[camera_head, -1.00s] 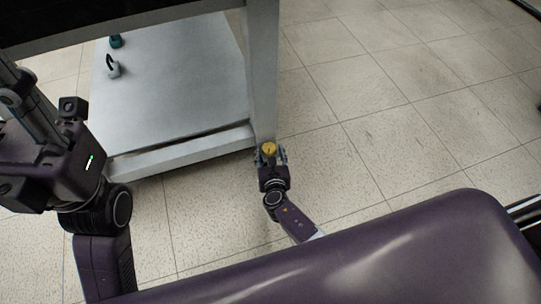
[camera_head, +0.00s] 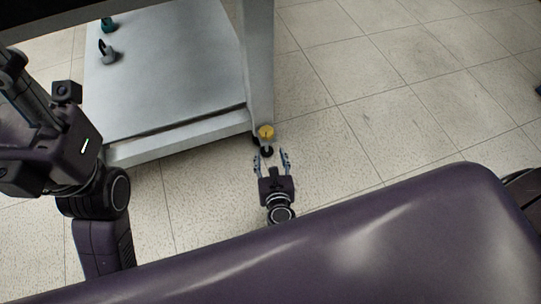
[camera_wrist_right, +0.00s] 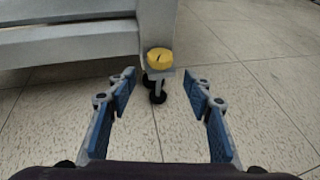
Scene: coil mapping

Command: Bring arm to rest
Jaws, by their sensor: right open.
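My right gripper (camera_head: 271,155) is open, low over the tiled floor, with its fingers pointing at the foot of the workbench leg. In the right wrist view its two blue-padded fingers (camera_wrist_right: 161,86) are spread with nothing between them.
The bench's grey lower shelf (camera_head: 180,95) bears a teal item (camera_head: 108,25) and a grey hooked item (camera_head: 106,50). Its upright leg (camera_head: 258,60) is just beyond my right gripper. Open floor (camera_head: 400,110) lies to the right.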

